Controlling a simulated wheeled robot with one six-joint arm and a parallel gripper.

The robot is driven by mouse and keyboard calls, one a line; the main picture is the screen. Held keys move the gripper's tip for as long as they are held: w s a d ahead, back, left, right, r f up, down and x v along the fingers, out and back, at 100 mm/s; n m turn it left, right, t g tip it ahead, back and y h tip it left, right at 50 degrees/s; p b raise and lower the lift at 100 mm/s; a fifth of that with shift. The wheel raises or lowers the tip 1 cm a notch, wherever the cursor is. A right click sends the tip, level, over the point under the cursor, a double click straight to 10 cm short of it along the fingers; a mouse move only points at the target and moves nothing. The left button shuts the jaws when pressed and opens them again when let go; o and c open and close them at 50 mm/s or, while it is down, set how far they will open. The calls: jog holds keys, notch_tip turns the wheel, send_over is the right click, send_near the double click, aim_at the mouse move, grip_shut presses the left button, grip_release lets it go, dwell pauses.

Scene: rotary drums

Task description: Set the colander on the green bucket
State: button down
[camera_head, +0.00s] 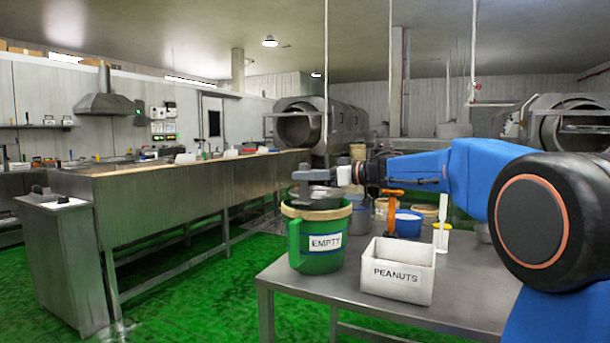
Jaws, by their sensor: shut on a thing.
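The green bucket (318,257) stands at the left end of the steel table. It has a tan rim and a label reading EMPTY. My gripper (308,182) is right over the bucket's mouth, its arm reaching in from the right. It is shut on the grey metal colander (318,204), which shows low at the bucket's rim. The colander looks roughly level. The gripper partly hides it, and I cannot tell whether it touches the rim.
A white box marked PEANUTS (398,271) stands right of the bucket on the steel table (465,300). Behind it are a blue-and-white tub (408,224), an orange-handled tool (394,205) and several other containers. A long counter (180,200) is at left, beyond green floor.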

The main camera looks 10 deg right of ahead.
jog(key=shift+f, duration=1)
jog(key=c, duration=1.6)
grip_release()
jog(key=v, duration=1.7)
jog(key=shift+s+d+f, duration=0.1)
jog(key=shift+s+d, duration=0.05)
jog(key=shift+d, duration=0.05)
